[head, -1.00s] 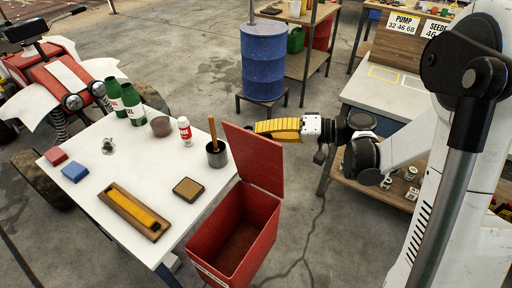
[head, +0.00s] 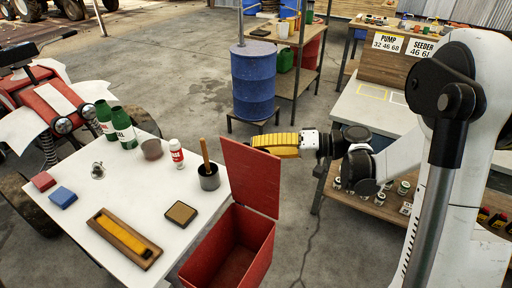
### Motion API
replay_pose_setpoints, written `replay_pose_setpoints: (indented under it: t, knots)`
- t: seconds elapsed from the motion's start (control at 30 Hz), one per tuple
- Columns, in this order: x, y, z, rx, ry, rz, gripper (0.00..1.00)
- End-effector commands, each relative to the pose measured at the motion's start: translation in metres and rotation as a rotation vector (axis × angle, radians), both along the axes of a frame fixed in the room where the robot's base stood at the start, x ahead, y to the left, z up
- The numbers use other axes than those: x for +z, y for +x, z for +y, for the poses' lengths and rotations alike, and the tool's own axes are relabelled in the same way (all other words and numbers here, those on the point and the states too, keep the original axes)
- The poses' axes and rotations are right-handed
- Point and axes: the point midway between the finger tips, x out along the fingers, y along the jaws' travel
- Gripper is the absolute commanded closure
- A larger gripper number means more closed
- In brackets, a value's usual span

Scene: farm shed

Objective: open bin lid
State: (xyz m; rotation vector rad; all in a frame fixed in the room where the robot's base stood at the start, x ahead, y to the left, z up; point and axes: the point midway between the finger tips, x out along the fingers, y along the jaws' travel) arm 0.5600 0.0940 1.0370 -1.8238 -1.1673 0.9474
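The red bin (head: 264,240) stands at the right end of the white table, and its inside shows empty. Its red lid (head: 250,178) stands raised, roughly upright, along the bin's far side. My gripper (head: 258,147), with yellow fingers, is at the upper part of the lid, on its far right side. The fingertips are partly hidden behind the lid, so I cannot tell whether they touch it or how they are set.
The white table (head: 125,190) holds green bottles (head: 123,127), a dark cup with a wooden handle (head: 208,178) and a wooden tray (head: 145,257). A blue barrel (head: 254,83) stands behind. A grey-topped bench (head: 375,110) is at right. Floor between them is clear.

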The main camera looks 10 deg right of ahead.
Motion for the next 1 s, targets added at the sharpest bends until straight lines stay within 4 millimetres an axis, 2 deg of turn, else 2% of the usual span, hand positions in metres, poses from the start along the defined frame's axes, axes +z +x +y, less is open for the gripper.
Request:
replay_pose_setpoints:
  t: [0.3, 0.5, 0.7, 1.0]
  knots:
    - [0.013, -0.020, -0.065, -0.004, 0.000, -0.001, 0.69]
    - [0.018, -0.030, -0.094, -0.004, -0.001, 0.000, 0.69]
    - [0.020, -0.034, -0.103, 0.000, 0.000, 0.000, 0.69]
    - [0.020, -0.034, -0.103, 0.000, 0.000, 0.000, 0.69]
